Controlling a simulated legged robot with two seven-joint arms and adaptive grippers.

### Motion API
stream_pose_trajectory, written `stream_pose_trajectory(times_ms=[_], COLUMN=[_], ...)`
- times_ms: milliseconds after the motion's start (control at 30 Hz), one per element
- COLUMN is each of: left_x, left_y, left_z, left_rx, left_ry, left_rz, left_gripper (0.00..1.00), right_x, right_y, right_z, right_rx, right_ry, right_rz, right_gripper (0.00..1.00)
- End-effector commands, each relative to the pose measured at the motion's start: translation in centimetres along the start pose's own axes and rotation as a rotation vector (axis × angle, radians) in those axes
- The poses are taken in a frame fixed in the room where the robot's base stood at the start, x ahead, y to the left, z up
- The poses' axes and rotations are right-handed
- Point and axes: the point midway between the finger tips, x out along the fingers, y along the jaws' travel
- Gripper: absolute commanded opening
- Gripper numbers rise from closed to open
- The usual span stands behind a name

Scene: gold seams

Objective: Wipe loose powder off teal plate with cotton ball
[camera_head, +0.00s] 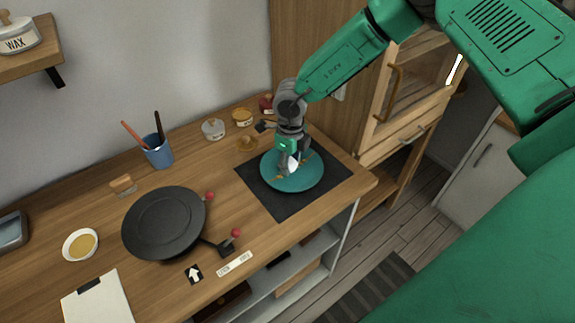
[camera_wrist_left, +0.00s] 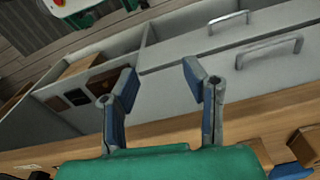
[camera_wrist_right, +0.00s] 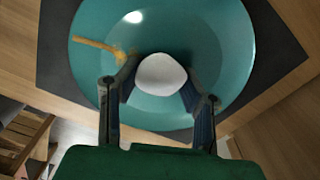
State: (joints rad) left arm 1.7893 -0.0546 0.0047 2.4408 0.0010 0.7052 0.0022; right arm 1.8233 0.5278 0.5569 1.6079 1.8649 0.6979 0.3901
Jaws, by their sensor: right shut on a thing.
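The teal plate (camera_head: 305,182) lies on a dark mat (camera_head: 258,187) at the right end of the counter. A gold streak of powder (camera_wrist_right: 98,45) shows on the plate's left side in the right wrist view. My right gripper (camera_head: 289,168) is shut on the white cotton ball (camera_wrist_right: 161,74) and holds it over the plate, low down. I cannot tell whether the ball touches the plate. The ball is partly hidden by the fingers in the head view. My left gripper (camera_wrist_left: 160,80) is open and empty in the left wrist view, with drawers and shelves beyond it.
A black round turntable (camera_head: 163,222) with red-knobbed levers stands left of the mat. A clipboard (camera_head: 98,298) lies at the front left.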

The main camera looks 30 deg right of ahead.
Motion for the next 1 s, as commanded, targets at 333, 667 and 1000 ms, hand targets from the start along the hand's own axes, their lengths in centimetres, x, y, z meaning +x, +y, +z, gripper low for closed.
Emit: stream_pose_trajectory(times_ms=[333, 667, 1000], left_x=[-0.5, -0.9, -0.6], left_y=[0.0, 0.0, 0.0], left_z=[0.0, 0.0, 0.0], left_rx=[0.000, 0.000, 0.000], left_ry=[0.000, 0.000, 0.000], left_rz=[0.000, 0.000, 0.000], left_gripper=[0.40, 0.40, 0.40], right_x=[0.0, 0.0, -0.1], right_y=[-1.2, -2.1, -3.5], right_z=[-0.9, -1.6, -1.0], right_rx=[0.001, 0.001, 0.001], right_ry=[0.004, 0.003, 0.002], right_rz=[-0.002, -0.002, -0.001], right_gripper=[0.10, 0.10, 0.10])
